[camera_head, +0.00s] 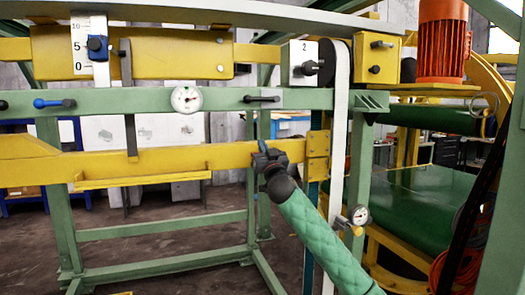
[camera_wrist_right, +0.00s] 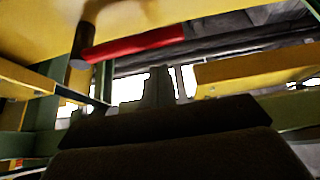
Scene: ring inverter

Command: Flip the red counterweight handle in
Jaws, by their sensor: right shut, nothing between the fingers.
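The red counterweight handle (camera_wrist_right: 135,45) shows in the right wrist view as a red bar running from a dark round pivot (camera_wrist_right: 81,46) toward the upper right, under a yellow beam. I cannot pick the handle out in the head view. My right gripper (camera_head: 265,152) is in front of the lower yellow beam, with its green-sleeved arm reaching up from the lower right. In the wrist view its fingertips (camera_wrist_right: 160,82) are together, below the red handle and apart from it in the picture. Nothing shows between them. My left gripper is not in view.
The lower yellow beam (camera_head: 110,163) passes behind my gripper. A white belt (camera_head: 340,130) hangs just to the right. An orange motor (camera_head: 441,40) stands at upper right.

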